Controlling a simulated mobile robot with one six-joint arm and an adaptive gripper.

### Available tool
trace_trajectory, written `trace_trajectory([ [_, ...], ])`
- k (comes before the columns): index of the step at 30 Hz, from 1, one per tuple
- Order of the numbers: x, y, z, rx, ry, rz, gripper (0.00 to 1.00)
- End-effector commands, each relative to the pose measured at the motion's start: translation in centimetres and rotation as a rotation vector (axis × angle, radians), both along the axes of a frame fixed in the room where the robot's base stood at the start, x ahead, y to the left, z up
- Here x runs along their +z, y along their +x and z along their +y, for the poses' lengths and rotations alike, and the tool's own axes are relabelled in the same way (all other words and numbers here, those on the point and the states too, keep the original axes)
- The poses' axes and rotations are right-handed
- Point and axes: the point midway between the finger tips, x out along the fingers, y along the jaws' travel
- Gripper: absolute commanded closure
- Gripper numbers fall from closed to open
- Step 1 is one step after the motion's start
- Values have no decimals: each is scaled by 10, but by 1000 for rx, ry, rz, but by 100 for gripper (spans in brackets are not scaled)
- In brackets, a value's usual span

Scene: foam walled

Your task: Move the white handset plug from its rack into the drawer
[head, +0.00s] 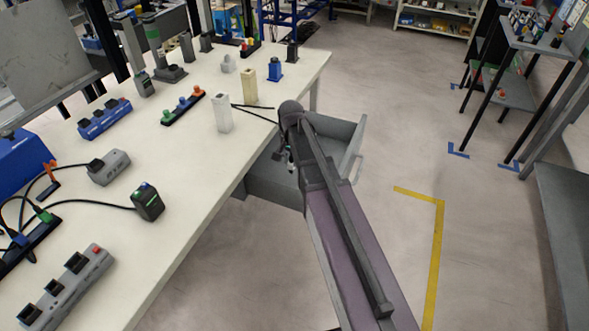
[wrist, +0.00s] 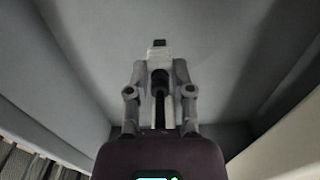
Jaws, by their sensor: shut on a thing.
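My gripper (wrist: 160,72) is shut on the white handset plug (wrist: 160,55), which shows pale between the fingers with a dark tip in the wrist view. The grey walls and floor of the open drawer (wrist: 75,65) surround them there. In the head view the open grey drawer (head: 272,188) sticks out from under the table's right edge, and my arm reaches over it. My gripper (head: 290,162) is partly hidden by my arm there, and I cannot make out the plug. Whether the plug touches the drawer floor I cannot tell.
The white table (head: 185,205) carries a white block (head: 221,113), a cream block (head: 249,85), a rack with coloured plugs (head: 183,106) and grey power strips. Dark cables run near the drawer. The floor right of the drawer is clear up to the shelves.

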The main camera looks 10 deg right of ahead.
Motion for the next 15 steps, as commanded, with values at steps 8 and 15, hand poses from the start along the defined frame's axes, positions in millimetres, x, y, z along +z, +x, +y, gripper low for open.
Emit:
trace_trajectory([
  [8,-3,0,0,1,0,0,100],
  [15,-20,0,1,1,0,0,100],
])
